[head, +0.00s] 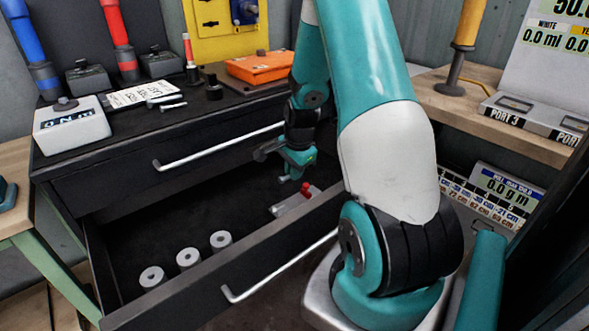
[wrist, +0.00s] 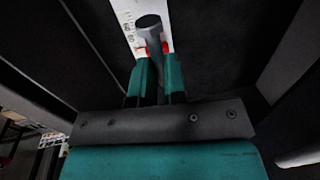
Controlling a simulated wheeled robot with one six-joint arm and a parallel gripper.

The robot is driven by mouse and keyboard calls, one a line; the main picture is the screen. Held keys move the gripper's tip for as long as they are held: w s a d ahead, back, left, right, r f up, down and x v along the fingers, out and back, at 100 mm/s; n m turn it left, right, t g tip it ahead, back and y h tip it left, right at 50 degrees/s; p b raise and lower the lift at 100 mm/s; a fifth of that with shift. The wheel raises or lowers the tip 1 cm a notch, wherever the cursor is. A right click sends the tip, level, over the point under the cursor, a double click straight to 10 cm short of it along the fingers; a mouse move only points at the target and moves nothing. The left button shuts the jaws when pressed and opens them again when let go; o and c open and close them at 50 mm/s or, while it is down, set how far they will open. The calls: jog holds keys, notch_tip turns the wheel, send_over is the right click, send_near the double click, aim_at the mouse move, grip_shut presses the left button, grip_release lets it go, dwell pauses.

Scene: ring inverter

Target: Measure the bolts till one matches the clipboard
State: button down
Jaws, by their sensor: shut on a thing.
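My gripper (head: 292,174) reaches down into the open drawer (head: 150,220). In the wrist view its teal fingers (wrist: 157,62) are shut on a grey bolt (wrist: 149,24) with a round end. A pale measuring tool (head: 294,203) with a red part lies in the drawer just below the gripper. Its white marked scale shows behind the bolt in the wrist view (wrist: 126,14); I cannot tell whether the bolt touches it. The clipboard (head: 134,95) lies on the cabinet top, its writing too small to read. Loose bolts (head: 172,106) lie beside it.
Three grey cylinders with holes (head: 189,258) stand at the drawer's front left. A white box with a display (head: 70,125), an orange case (head: 262,67) and a black cylinder (head: 213,88) are on the cabinet top. The closed drawer's handle (head: 215,148) juts out above.

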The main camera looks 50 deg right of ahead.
jog(key=b, duration=0.4)
send_over(293, 203)
jog(key=f, duration=0.5)
jog(key=shift+s+a, duration=0.15)
jog(key=shift+s, duration=0.2)
jog(key=shift+f+b, duration=1.05)
jog(key=shift+f, duration=1)
jog(key=c, duration=1.1)
grip_release()
notch_tip(293, 203, up, 17)
jog(key=s+p, duration=0.2)
jog(key=p, duration=0.3)
jog(key=shift+s+a, duration=0.3)
jog(key=shift+r, duration=0.1)
